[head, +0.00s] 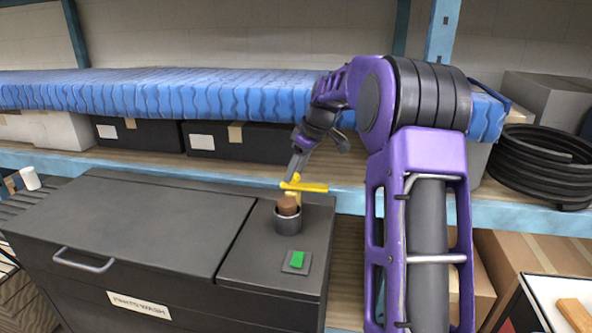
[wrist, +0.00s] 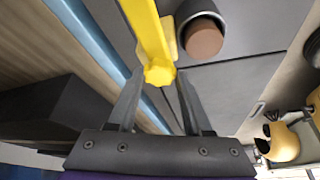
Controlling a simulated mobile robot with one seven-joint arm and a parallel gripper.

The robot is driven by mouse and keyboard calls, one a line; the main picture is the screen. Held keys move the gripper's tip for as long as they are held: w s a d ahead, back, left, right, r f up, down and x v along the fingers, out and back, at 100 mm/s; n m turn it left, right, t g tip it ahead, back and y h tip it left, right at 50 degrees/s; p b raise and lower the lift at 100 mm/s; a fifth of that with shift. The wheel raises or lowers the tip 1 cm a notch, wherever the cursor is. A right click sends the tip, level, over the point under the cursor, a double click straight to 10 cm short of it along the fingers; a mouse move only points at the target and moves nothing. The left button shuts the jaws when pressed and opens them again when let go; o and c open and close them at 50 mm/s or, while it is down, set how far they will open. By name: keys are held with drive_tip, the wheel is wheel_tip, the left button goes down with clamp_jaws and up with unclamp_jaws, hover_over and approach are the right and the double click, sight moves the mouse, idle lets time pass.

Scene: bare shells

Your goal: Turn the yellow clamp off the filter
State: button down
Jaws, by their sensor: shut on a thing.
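The yellow clamp (head: 304,187) is a bar at the top of the brown filter (head: 288,206). The filter stands in a dark round cup (head: 288,224) on the right part of the black parts washer. My gripper (head: 293,179) reaches down to the clamp from above and behind. In the wrist view my gripper (wrist: 159,82) has its two fingers on either side of the end of the yellow clamp (wrist: 153,40). The filter's brown top (wrist: 203,40) shows inside the cup (wrist: 222,14). Part of the clamp runs out of the wrist view at the top.
A green button (head: 297,259) sits in front of the cup on the washer (head: 150,225). The washer's lid has a handle (head: 84,262). Behind is a shelf with a blue quilted cover (head: 180,94) and black boxes (head: 240,141). A coiled black hose (head: 540,160) lies at the right.

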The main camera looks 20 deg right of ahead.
drive_tip(key=shift+w+r, duration=0.1)
drive_tip(key=shift+r, duration=0.05)
drive_tip(key=shift+c, duration=1.7)
unclamp_jaws()
drive_tip(key=p+v, duration=0.1)
drive_tip(key=v, duration=1.6)
drive_tip(key=shift+s, duration=0.25)
